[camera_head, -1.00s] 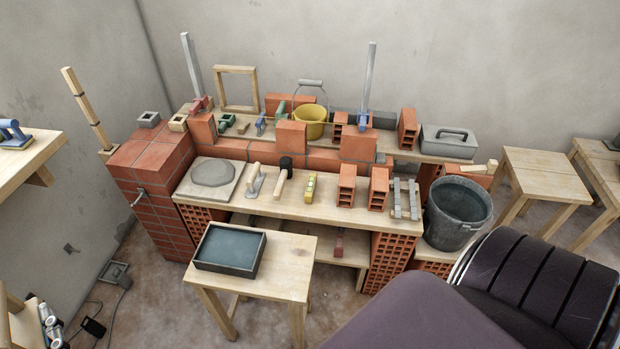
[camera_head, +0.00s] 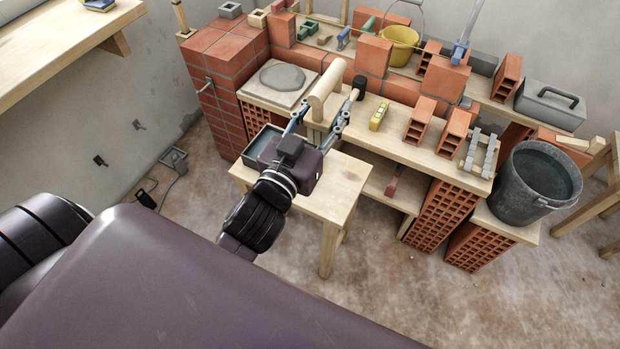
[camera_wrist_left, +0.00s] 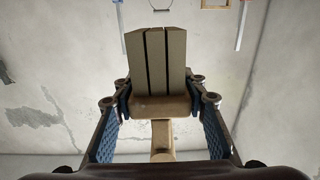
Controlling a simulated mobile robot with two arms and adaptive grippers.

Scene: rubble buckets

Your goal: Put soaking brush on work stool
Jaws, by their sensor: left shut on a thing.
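My left gripper (camera_head: 318,126) is shut on the soaking brush (camera_head: 325,88), a pale wooden tool held up in front of the workbench. In the left wrist view, the brush (camera_wrist_left: 160,106) sits crosswise between the blue pads, with brown bristle bunches pointing away and its handle toward the palm. A light wooden stool (camera_head: 340,182), which may be the work stool, stands below and in front of the bench. My left gripper and arm partly cover it. My right gripper is not in view.
A dark tray (camera_head: 252,154) takes up the stool's left side; its right side is clear. The workbench (camera_head: 395,140) behind holds a yellow level (camera_head: 379,116), a black-headed mallet (camera_head: 358,90) and bricks. A grey bucket (camera_head: 535,178) stands at right.

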